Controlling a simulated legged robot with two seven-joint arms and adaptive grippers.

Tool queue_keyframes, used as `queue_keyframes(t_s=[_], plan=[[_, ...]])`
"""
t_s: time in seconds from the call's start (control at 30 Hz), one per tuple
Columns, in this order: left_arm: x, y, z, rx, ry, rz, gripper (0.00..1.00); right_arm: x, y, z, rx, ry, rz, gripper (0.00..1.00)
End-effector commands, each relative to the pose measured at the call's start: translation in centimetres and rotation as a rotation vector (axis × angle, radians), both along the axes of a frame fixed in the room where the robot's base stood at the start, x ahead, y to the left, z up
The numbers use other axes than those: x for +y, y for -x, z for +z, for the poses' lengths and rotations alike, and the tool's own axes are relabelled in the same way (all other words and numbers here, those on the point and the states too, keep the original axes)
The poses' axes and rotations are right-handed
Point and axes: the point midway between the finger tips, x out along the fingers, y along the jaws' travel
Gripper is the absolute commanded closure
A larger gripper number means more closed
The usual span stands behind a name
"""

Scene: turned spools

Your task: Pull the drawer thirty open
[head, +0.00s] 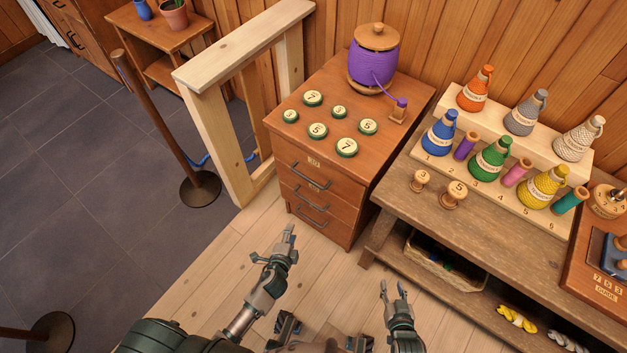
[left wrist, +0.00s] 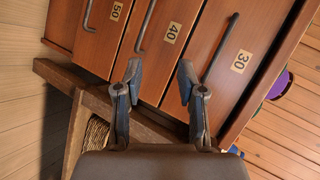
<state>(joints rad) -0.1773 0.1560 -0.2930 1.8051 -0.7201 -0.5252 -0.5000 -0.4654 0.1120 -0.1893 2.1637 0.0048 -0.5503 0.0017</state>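The wooden drawer cabinet (head: 346,205) stands against the panelled wall with its drawers shut. Drawer thirty (left wrist: 225,80) is the top one, with its label (left wrist: 241,61) and a dark bar handle (left wrist: 219,48) in the left wrist view. In the head view that drawer (head: 327,181) is also flush. My left gripper (head: 276,250) is in front of the cabinet, open and empty. In the left wrist view its fingers (left wrist: 158,82) are apart, the right finger near the handle's lower end; I cannot tell if they touch. My right gripper (head: 393,290) is open and empty, further right.
Drawers forty (left wrist: 152,50) and fifty (left wrist: 97,35) lie below. On the cabinet top are several numbered discs (head: 317,130) and a purple spool (head: 373,65). A wooden bench (head: 400,200) with cones adjoins on the right; a wooden frame (head: 218,130) stands left.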

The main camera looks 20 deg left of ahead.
Motion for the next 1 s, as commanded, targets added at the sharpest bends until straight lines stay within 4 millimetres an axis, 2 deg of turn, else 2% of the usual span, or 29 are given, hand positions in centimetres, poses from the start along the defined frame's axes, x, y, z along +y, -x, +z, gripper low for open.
queue_keyframes(t_s=[0.03,0.13,0.2,0.3,0.47,0.8,1.0], plan=[[-0.4,-1.0,0.9,-0.065,-0.069,-0.04,0.61,0.3,-0.3,1.5,-0.058,-0.018,-0.001,0.6],[-1.0,-2.5,4.6,-0.174,-0.183,-0.089,0.61,0.5,-0.8,5.8,-0.156,-0.044,-0.002,0.6],[-1.2,-3.1,6.3,-0.219,-0.231,-0.105,0.61,0.5,-0.9,7.7,-0.199,-0.054,-0.002,0.6],[-1.3,-3.8,7.5,-0.251,-0.264,-0.114,0.61,0.6,-1.0,9.3,-0.239,-0.065,-0.002,0.6],[-1.3,-6.2,7.3,-0.256,-0.268,-0.115,0.61,0.7,-1.5,10.2,-0.298,-0.082,-0.001,0.6],[-0.8,-14.1,5.4,-0.25,-0.265,-0.114,0.61,1.5,-2.5,13.9,-0.573,-0.163,0.001,0.6],[-0.6,-17.9,4.6,-0.249,-0.264,-0.114,0.61,1.8,-2.4,16.4,-0.748,-0.216,0.0,0.6]])
